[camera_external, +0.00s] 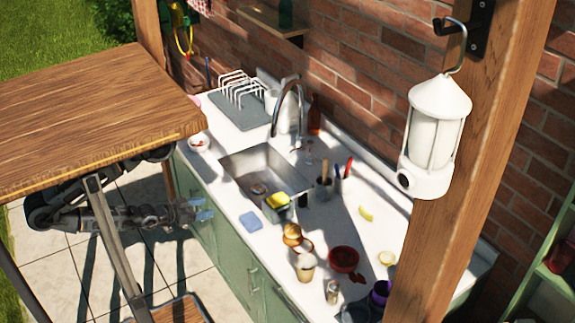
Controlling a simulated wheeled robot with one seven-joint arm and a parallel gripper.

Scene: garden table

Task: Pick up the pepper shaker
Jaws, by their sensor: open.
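A small grey cylinder (332,292), which looks like the pepper shaker, stands upright near the front edge of the white counter (285,262), at its near right part. It is too small to make out any label. My gripper (205,209) is open and empty, with bluish fingertips. It is in front of the green cabinets, left of the sink and well to the left of the grey cylinder. Part of my arm is hidden under a wooden top.
The wooden top (85,100) is above my arm. The counter holds a sink (262,172), a tall faucet (302,105), a beige cup (305,267), a red bowl (344,259) and a blue cloth (250,222). A white lantern (437,135) hangs from a wooden post.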

